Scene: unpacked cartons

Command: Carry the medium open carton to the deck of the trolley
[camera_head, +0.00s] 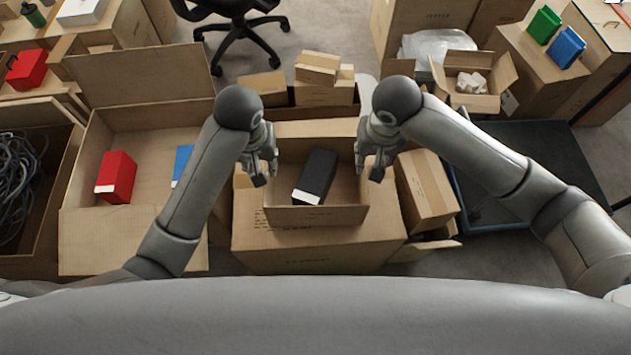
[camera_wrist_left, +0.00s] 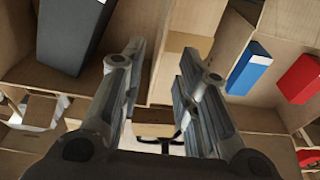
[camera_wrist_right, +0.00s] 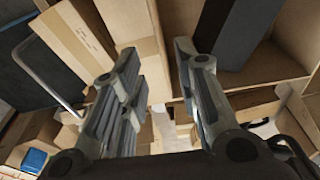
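The medium open carton (camera_head: 317,215) sits on a larger closed carton (camera_head: 315,252), with a black box (camera_head: 315,176) inside it. My left gripper (camera_head: 260,172) is open above its left side wall, and my right gripper (camera_head: 369,167) is open above its right side wall. In the left wrist view the fingers (camera_wrist_left: 162,55) stand apart on either side of the wall's line. In the right wrist view the fingers (camera_wrist_right: 157,52) are likewise apart. Neither grips the wall visibly; contact cannot be told. The trolley's dark deck (camera_head: 545,145) is at the right, partly behind my right arm.
A large open carton (camera_head: 135,240) with a red box (camera_head: 116,177) and a blue box (camera_head: 182,165) stands at the left. A tall carton (camera_head: 428,190) leans close to the medium carton's right. Small cartons (camera_head: 323,92) lie behind it. The trolley deck looks mostly clear.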

